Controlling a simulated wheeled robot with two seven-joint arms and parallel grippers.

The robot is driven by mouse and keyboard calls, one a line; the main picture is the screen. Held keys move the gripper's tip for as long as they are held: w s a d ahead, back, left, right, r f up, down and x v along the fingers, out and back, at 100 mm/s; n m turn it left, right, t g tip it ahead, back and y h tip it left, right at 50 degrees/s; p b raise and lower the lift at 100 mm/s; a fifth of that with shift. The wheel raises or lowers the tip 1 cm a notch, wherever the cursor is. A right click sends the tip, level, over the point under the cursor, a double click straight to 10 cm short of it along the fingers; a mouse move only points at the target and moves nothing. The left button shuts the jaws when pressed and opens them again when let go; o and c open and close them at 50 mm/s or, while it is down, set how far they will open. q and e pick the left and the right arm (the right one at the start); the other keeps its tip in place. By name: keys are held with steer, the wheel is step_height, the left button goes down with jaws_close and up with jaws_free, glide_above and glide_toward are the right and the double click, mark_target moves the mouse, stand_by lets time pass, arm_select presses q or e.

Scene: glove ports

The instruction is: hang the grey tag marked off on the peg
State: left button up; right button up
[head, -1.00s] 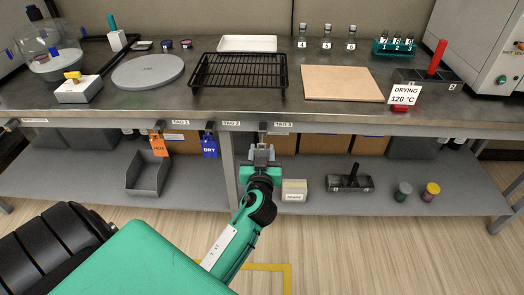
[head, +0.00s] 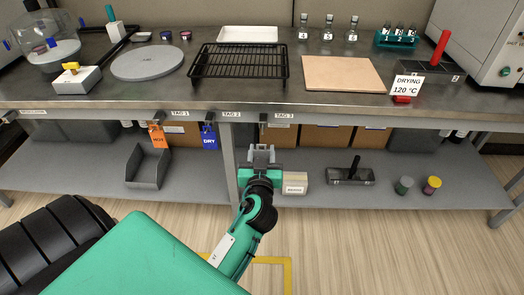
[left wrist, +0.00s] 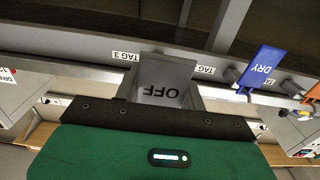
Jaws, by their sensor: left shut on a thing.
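The grey tag marked OFF (left wrist: 165,82) is in my left gripper; its lettering reads upside down in the left wrist view. In the head view, my left gripper (head: 262,153) is shut on it, just below the table's front edge. The bare peg (head: 263,119) beside the TAG 3 label (head: 284,116) is above the gripper, with a small gap between. The fingertips are hard to make out in the left wrist view. My right gripper is not in view.
An orange tag (head: 157,136) hangs at TAG 1 and a blue DRY tag (head: 209,137) at TAG 2, left of my gripper. A table leg (head: 229,165) stands close on the left. A small white box (head: 295,184) sits on the lower shelf to the right.

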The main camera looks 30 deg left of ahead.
arm_select(q)
steer(key=shift+b+v, duration=0.3)
steer(key=shift+v, duration=0.8)
